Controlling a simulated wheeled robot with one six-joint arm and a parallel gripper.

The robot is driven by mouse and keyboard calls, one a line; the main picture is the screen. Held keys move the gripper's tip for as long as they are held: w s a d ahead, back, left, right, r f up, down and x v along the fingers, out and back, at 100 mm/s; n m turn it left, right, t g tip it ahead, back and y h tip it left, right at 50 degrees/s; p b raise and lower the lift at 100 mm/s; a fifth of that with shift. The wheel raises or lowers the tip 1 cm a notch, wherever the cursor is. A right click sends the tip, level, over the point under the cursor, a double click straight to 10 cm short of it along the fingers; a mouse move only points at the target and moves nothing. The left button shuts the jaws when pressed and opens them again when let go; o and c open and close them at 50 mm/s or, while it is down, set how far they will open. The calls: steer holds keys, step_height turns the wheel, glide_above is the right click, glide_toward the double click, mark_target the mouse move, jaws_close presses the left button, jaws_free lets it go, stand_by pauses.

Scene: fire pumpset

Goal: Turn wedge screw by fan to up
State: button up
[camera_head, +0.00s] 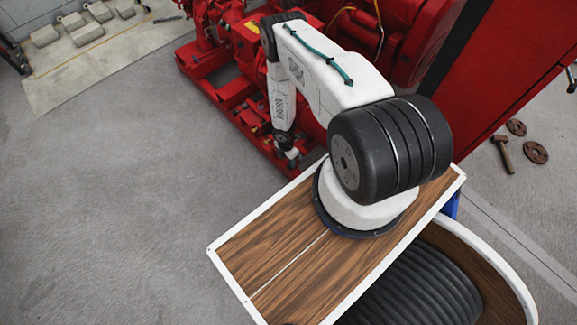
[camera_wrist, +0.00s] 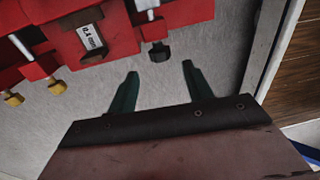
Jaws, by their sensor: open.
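In the wrist view my gripper (camera_wrist: 160,68) is open, its two dark green fingers apart with nothing between them. A small black knob-like screw head (camera_wrist: 160,51) hangs from a red block just ahead of the gap between the fingertips, apart from both. It may be the wedge screw; I cannot be sure. Two brass-coloured screw heads (camera_wrist: 55,82) (camera_wrist: 14,100) stick out of red blocks at the left. In the head view my gripper (camera_head: 291,155) is small, low beside the red pumpset (camera_head: 238,105); its fingers are not clear. The fan is not clearly identifiable.
A red cabinet (camera_head: 510,70) stands at the right, with a hammer (camera_head: 502,154) on the floor. Grey floor at the left is free.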

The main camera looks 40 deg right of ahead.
mark_target(289, 166)
steer(key=shift+s+f, duration=0.15)
steer(key=shift+f, duration=1.45)
steer(key=shift+s+f, duration=0.15)
steer(key=shift+f, duration=1.4)
steer(key=c, duration=1)
